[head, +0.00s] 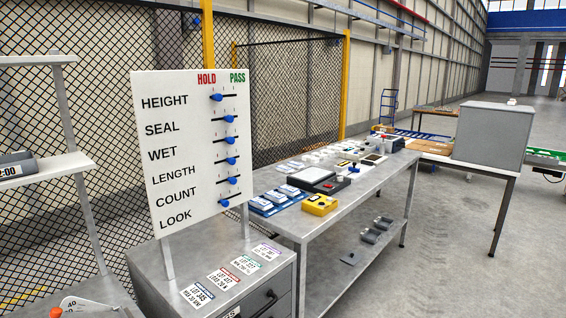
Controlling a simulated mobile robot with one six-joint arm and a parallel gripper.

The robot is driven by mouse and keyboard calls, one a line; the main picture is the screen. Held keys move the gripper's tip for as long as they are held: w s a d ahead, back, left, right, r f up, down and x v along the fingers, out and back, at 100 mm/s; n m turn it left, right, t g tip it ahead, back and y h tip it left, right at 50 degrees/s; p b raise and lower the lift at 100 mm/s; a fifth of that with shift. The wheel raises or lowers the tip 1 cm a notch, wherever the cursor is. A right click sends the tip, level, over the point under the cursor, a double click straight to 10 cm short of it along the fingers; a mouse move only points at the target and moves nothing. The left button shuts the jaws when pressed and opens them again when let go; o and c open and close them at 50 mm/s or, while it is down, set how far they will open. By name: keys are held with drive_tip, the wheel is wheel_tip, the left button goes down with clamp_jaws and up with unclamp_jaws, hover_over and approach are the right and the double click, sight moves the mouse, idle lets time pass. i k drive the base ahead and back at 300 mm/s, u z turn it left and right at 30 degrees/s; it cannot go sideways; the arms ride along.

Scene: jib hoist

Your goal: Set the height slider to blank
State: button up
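A white board (158,100) stands on posts at left centre, with rows HEIGHT, SEAL, WET, LENGTH, COUNT and LOOK. HOLD is printed in red at its top left of the slider column and PASS in green at the right. The height slider's blue knob (217,97) is on the top track, left of the track's middle, towards the HOLD side. The seal knob (229,119), wet knob (230,138), length knob (232,160) and count knob (233,181) sit around mid-track. The look knob (224,202) is towards the left. My gripper is not in view.
A grey cabinet (285,272) with lot cards (198,294) on top is below the board. A long metal bench (340,204) with a yellow device (320,204) runs right. A shelf (45,172) stands left, wire fence behind. The right floor is open.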

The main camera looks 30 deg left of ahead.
sight(218, 97)
drive_tip(key=u, duration=1.85)
